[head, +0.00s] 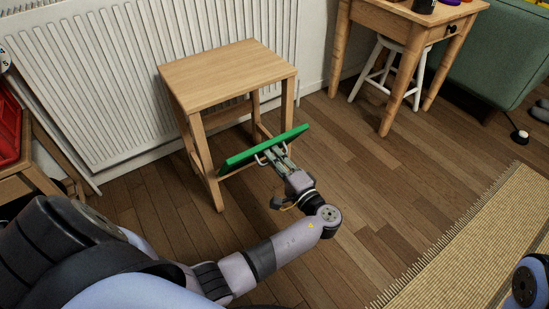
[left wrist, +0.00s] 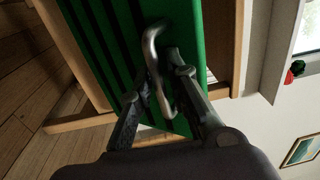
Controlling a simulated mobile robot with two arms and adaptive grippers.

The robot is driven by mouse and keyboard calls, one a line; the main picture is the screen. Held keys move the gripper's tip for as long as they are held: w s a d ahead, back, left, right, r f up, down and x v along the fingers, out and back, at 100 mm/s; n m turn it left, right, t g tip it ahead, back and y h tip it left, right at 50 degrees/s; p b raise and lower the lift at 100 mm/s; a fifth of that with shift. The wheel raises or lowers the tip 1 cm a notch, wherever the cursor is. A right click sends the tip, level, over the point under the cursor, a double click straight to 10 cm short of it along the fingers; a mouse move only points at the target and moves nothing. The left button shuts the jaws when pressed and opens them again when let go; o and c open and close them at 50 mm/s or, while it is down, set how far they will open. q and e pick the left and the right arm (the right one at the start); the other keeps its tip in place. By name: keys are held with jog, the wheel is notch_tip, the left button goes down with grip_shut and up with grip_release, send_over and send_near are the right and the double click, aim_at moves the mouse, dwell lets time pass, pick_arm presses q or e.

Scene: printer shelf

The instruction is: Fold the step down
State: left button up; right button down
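The wooden stool (head: 228,72) stands against the radiator with its flat top level. Its green step (head: 240,158) is tilted at the front, between the level and the upright position, low on the frame. The step also shows in the left wrist view (left wrist: 105,45), with dark grooves. A bent metal handle (left wrist: 152,60) sticks out from the step. My left gripper (head: 277,155) is at the step's front face, its fingers converging closely on either side of the handle, apparently shut on it. The exact contact is partly hidden. My right gripper is out of view.
A white radiator (head: 110,75) stands behind the stool. A red crate (head: 8,130) is at the left. A wooden table (head: 405,22) and a white stool (head: 385,70) stand at the back right. A woven rug (head: 470,245) lies at the right; the floor between is clear.

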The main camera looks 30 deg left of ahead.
pick_arm(q)
jog(key=shift+d, duration=0.1)
jog(key=v, duration=1.2)
jog(key=shift+s, duration=0.1)
jog(key=shift+c, duration=0.2)
